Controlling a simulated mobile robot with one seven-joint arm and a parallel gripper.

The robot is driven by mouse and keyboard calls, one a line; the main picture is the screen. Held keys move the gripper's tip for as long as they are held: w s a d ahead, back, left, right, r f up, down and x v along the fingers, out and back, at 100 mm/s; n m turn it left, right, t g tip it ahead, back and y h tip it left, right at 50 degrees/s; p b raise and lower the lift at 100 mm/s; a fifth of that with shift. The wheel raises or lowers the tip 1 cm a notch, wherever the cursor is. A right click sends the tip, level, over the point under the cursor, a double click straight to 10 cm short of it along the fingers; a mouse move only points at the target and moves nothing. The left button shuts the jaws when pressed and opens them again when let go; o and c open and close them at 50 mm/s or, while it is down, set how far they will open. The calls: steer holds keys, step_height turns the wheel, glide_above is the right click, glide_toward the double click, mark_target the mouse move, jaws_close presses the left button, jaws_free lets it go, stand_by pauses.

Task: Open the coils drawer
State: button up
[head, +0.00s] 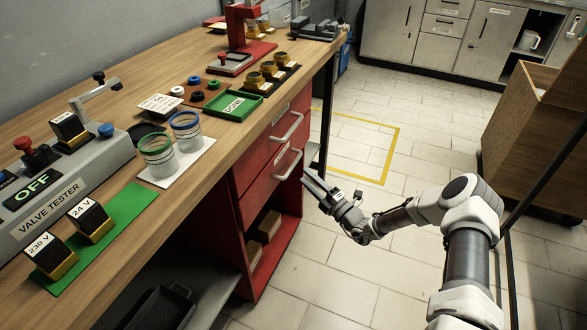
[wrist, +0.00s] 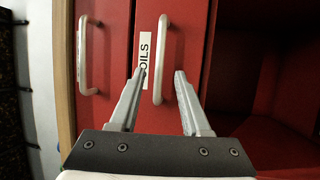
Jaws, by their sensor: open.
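The coils drawer (wrist: 142,22) is the lower of two red drawers under the workbench. Its white label, partly covered by a finger in the wrist view, reads "OILS". The drawer looks shut. Its pale bar handle (wrist: 160,62) also shows in the head view (head: 289,166). My gripper (head: 305,179) is open and empty in front of the red cabinet, close to this handle. In the wrist view, my gripper (wrist: 160,76) has its fingertips on either side of the handle's line. I cannot tell how much depth separates them from the bar.
The upper drawer's handle (wrist: 87,55) is beside it in the wrist view. An open red shelf (head: 270,245) holding boxes lies below the drawers. The wooden benchtop (head: 130,95) is above. A wooden crate (head: 535,125) stands right; tiled floor (head: 350,270) is free between.

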mark_target(293, 164)
steer(key=b+x, duration=0.1)
steer(key=x, duration=0.6)
steer(key=shift+w+a+r, duration=0.1)
jaws_close()
stand_by(1.2)
